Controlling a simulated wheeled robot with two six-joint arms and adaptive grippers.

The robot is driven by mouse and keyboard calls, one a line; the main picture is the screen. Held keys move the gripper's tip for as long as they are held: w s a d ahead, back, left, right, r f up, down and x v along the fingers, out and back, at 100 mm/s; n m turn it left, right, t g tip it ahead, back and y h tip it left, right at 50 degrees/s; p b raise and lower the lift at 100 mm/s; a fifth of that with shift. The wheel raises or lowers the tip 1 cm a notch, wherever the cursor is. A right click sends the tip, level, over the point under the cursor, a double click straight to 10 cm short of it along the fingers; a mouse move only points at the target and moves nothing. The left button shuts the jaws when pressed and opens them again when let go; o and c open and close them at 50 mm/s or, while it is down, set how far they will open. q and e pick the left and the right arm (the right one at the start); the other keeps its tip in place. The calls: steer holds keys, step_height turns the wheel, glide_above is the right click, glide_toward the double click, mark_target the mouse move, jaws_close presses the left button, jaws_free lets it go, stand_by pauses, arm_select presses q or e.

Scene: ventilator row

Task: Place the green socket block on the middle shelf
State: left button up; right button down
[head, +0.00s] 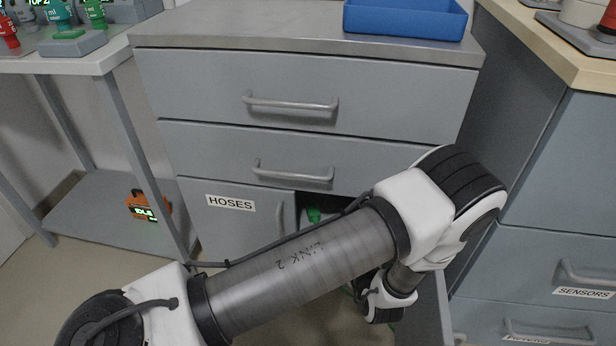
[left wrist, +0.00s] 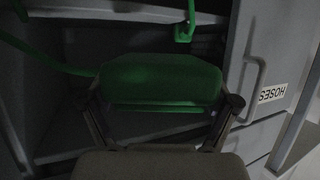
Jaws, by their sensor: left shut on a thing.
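In the left wrist view my left gripper (left wrist: 163,104) is shut on the green socket block (left wrist: 160,78), with one finger at each side of it. The block is in front of the dark, open cabinet, and its depth relative to the shelves is hard to tell. A pale shelf edge (left wrist: 125,14) crosses the top of this view, which appears upside down. I cannot tell which shelf it is. In the head view my left arm covers much of the opening and hides the gripper. My right gripper is not in view.
Green hose-like pieces show in the left wrist view (left wrist: 48,57), one near the shelf edge (left wrist: 186,25). The panel labelled HOSES (head: 230,203) is beside the opening. Drawers (head: 300,85) are above it. A blue tray (head: 405,18) stands on top.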

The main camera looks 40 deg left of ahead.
arm_select(q)
steer(key=w+a+b, duration=0.2)
steer(key=w+a, duration=0.1)
steer(key=w+a+b, duration=0.2)
steer(key=w+a, duration=0.1)
steer(key=w, duration=0.1)
steer(key=w+a+f+b, duration=0.1)
steer(key=w+a+b, duration=0.2)
steer(key=w, duration=0.1)
steer(key=shift+a+f, duration=0.1)
steer(key=shift+a, duration=0.2)
steer(key=f+b, duration=0.2)
steer(key=w+a+f+b, duration=0.1)
steer(key=shift+f+b, duration=0.35)
steer(key=shift+f, duration=0.05)
steer(key=shift+d+r, duration=0.1)
steer(key=shift+r, duration=0.15)
steer(key=o, duration=1.3)
steer(key=shift+f, duration=0.2)
